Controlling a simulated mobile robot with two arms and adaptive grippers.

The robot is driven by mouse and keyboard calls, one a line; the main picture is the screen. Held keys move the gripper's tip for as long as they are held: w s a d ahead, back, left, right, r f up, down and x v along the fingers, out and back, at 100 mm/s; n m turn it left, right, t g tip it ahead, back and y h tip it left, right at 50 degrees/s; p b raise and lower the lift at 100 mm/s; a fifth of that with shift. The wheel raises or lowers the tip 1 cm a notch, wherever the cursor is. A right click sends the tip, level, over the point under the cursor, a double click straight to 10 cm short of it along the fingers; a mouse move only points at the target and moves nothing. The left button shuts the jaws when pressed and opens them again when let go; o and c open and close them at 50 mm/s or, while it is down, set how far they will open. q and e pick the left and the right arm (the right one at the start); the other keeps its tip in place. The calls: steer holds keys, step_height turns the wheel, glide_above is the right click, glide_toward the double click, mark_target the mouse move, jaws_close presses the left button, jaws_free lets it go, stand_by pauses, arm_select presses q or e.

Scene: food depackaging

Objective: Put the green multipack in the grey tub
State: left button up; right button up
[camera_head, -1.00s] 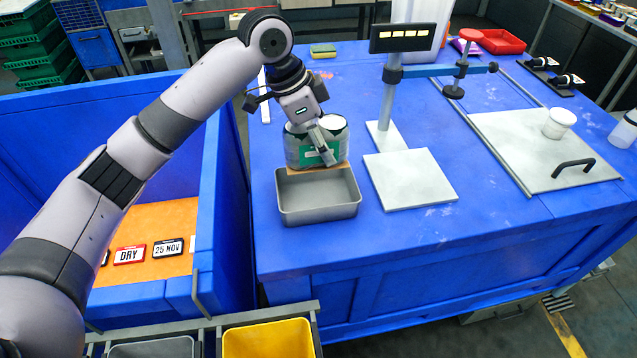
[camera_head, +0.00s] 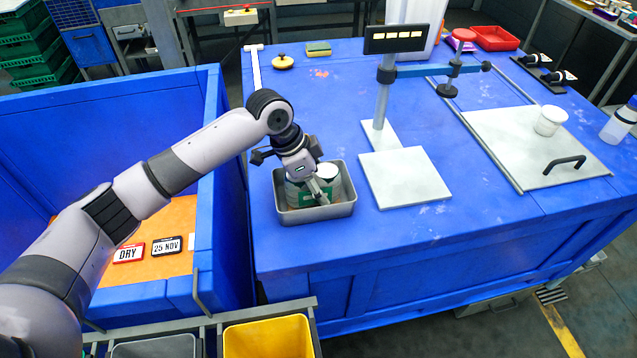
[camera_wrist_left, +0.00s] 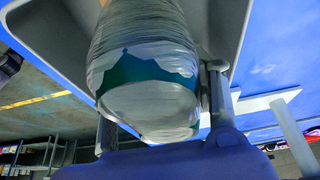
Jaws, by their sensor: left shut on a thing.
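The grey tub (camera_head: 316,212) stands on the blue table near its left front edge. The green multipack (camera_head: 332,186), white-topped cans with a green band in clear wrap, is inside the tub's rim. My left gripper (camera_head: 318,192) is shut on it from above and hides part of it. In the left wrist view the wrapped multipack (camera_wrist_left: 145,75) fills the space between the fingers, with the tub wall (camera_wrist_left: 48,35) around it. I cannot tell whether the pack rests on the tub floor. My right gripper is not in view.
A scale-like stand with a pale plate (camera_head: 405,178) is just right of the tub. A white board (camera_head: 535,145) with a black handle lies farther right. A blue bin (camera_head: 215,150) is at the left, and a yellow bin (camera_head: 268,340) is in front.

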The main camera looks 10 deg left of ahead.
arm_select(q)
steer(key=o, duration=1.4)
steer(key=shift+c, duration=0.2)
steer(key=b+v, duration=0.2)
steer(key=v, duration=1)
steer(key=shift+r, duration=0.1)
steer(key=shift+s+d, duration=0.1)
